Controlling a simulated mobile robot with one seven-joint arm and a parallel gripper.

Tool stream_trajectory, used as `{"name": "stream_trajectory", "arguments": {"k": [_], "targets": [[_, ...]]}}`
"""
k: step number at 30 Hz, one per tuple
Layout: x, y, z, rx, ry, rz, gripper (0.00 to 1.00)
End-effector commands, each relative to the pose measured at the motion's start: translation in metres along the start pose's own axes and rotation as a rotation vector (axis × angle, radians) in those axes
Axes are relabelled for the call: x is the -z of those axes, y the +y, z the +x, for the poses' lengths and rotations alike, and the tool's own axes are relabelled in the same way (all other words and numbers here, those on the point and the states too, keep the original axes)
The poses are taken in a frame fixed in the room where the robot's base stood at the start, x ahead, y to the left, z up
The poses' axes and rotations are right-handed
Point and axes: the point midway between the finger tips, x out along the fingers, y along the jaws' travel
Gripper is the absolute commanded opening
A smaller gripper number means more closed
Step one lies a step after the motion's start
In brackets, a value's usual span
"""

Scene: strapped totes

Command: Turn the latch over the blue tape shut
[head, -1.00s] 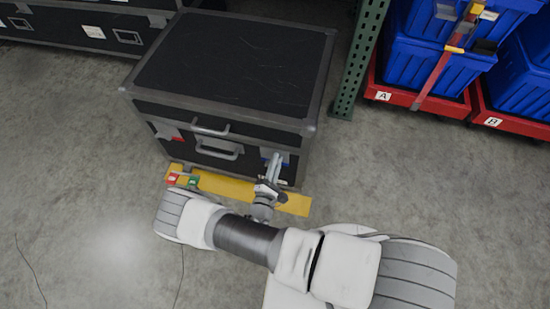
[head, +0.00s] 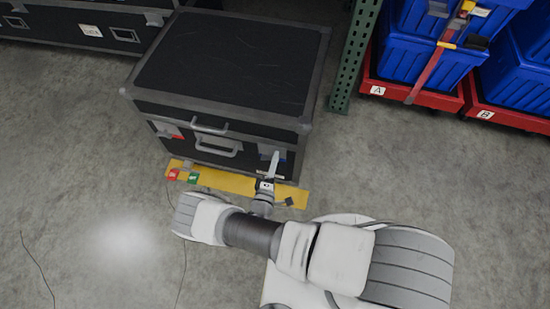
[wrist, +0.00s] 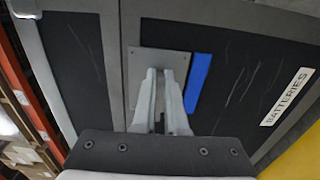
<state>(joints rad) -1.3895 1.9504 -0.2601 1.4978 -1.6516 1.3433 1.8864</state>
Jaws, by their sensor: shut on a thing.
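The black case (head: 225,70) stands on the floor, lid down. The blue tape (wrist: 198,82) is a strip on the case front, just right of a grey latch plate (wrist: 146,62) in the wrist view. My gripper (wrist: 160,76) is in front of that plate, its two pale fingers close together on the latch. The fingers hide most of the latch, so its exact angle cannot be told. In the head view my gripper (head: 275,157) reaches the right part of the case front. Red tape (head: 177,134) marks the left part.
A yellow floor strip (head: 235,184) runs before the case, with a red item (head: 173,175) and a green item (head: 193,178) on its left. A green rack post (head: 352,60) and blue totes (head: 415,65) on red bases stand right. Open floor lies left.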

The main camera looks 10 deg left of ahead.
Motion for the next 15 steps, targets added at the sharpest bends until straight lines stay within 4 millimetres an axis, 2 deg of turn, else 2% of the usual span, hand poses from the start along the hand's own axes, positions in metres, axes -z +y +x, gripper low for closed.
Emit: {"name": "stream_trajectory", "arguments": {"k": [15], "targets": [[0.0013, -0.0015, -0.0012, 0.003, 0.002, 0.031, 0.0]]}}
